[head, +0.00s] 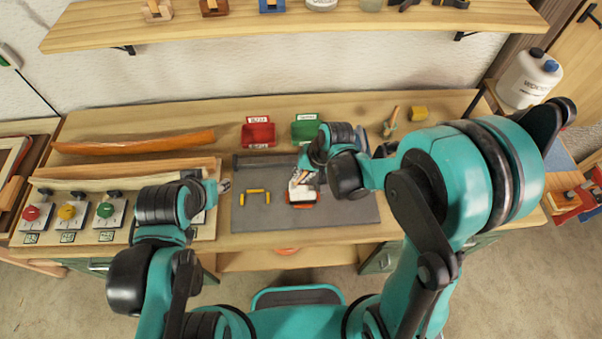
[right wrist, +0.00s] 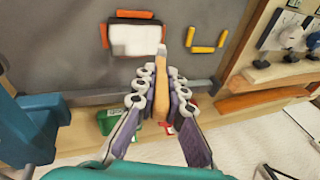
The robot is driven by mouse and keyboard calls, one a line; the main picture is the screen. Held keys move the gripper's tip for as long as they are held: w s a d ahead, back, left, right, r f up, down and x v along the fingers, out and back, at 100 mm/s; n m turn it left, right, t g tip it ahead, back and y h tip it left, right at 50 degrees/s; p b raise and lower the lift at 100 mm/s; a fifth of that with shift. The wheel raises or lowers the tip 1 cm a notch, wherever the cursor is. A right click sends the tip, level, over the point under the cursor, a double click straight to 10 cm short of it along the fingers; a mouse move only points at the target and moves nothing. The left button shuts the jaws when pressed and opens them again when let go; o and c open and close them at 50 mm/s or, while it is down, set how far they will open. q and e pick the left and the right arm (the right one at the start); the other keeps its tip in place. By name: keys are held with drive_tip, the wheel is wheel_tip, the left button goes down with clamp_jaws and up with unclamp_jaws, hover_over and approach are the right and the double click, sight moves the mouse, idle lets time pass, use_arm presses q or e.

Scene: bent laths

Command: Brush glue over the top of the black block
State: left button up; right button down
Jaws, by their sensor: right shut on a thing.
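My right gripper (head: 303,176) is over the grey mat. In the right wrist view it (right wrist: 161,72) is shut on a brush (right wrist: 161,95) with a wooden handle and a pale tip. The tip is close to a white-topped block (right wrist: 135,40) framed by orange corner pieces (right wrist: 104,36). White covers most of the top I can see; contact between tip and block cannot be told. In the head view the block is partly hidden by my gripper. My left gripper (head: 222,186) is at the mat's left edge; its jaws are too small to read.
Yellow corner pieces (head: 257,192) mark an empty spot on the mat (head: 350,212). A dark bar (head: 262,161) lies along its back. Red (head: 258,134) and green (head: 304,130) bins stand behind. Curved laths (head: 130,144) and switch knobs (head: 68,213) are left.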

drive_tip(key=shift+f+b, duration=0.75)
idle(0.6)
drive_tip(key=shift+d, duration=3.85)
drive_tip(key=shift+a+r+b, duration=0.1)
drive_tip(key=shift+a+b, duration=0.85)
drive_tip(key=shift+a, duration=2.9)
drive_tip(key=d+b, duration=0.1)
drive_tip(key=d, duration=0.6)
drive_tip(key=shift+d, duration=0.4)
